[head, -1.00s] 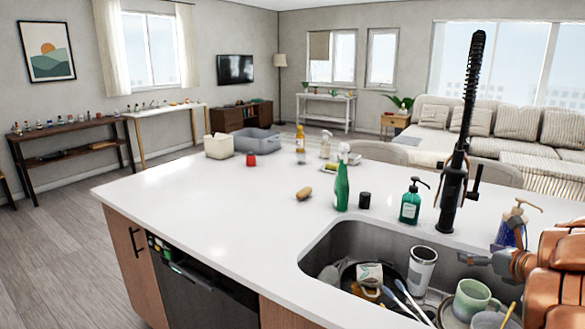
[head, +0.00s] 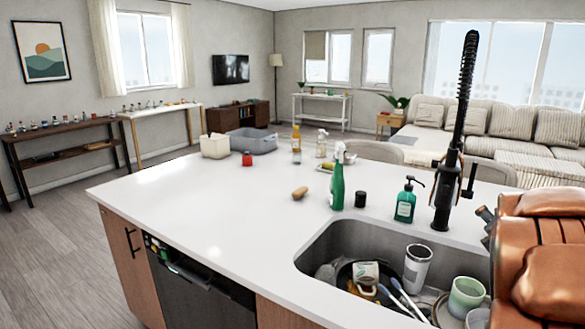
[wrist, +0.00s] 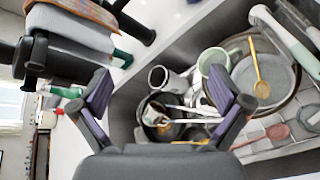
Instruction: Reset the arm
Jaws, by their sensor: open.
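My gripper (wrist: 160,100) is open in the wrist view, with its two purple-padded fingers spread and nothing between them. It is above the sink (wrist: 127,100), which holds several dishes. In the head view my orange-brown arm fills the lower right edge, and the gripper's fingers cannot be made out there. The sink (head: 330,238) in the head view holds a white tumbler (head: 417,268), a pale green mug (head: 465,296), a patterned mug (head: 365,274) and a dark pan (head: 345,275). My arm hides the sink's right part.
The black faucet (head: 450,185) stands behind the sink. A green spray bottle (head: 337,187), a dark jar (head: 360,200) and a soap pump bottle (head: 405,205) stand on the white counter (head: 200,215). A brown oblong item (head: 299,193) lies there.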

